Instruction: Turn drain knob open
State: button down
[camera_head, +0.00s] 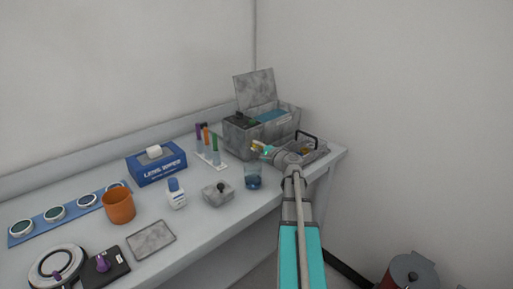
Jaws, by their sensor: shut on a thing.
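A grey speckled box (238,137) with its lid (254,90) raised stands at the far right end of the bench. A blue surface (270,116) shows inside it. My gripper (259,148) is at the lower front of this box, with my arm reaching in from the lower right. It is shut on the drain knob there. The knob is mostly hidden by the fingers and too small to make out, so its turn angle cannot be told. A clear beaker (253,177) with blue liquid stands just below my gripper.
A grey tray (315,154) with a black handle sits right of my gripper. Left are a tube rack (211,159), a blue wipes box (157,168), a white bottle (176,194), a small grey box (217,194) and an orange cup (118,205). A bin (411,271) stands lower right.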

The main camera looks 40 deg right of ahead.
jog(key=shift+w+a, duration=0.1)
jog(key=c, duration=0.6)
grip_release()
jog(key=s, duration=0.8)
jog(key=s+d, duration=0.1)
jog(key=s, duration=0.3)
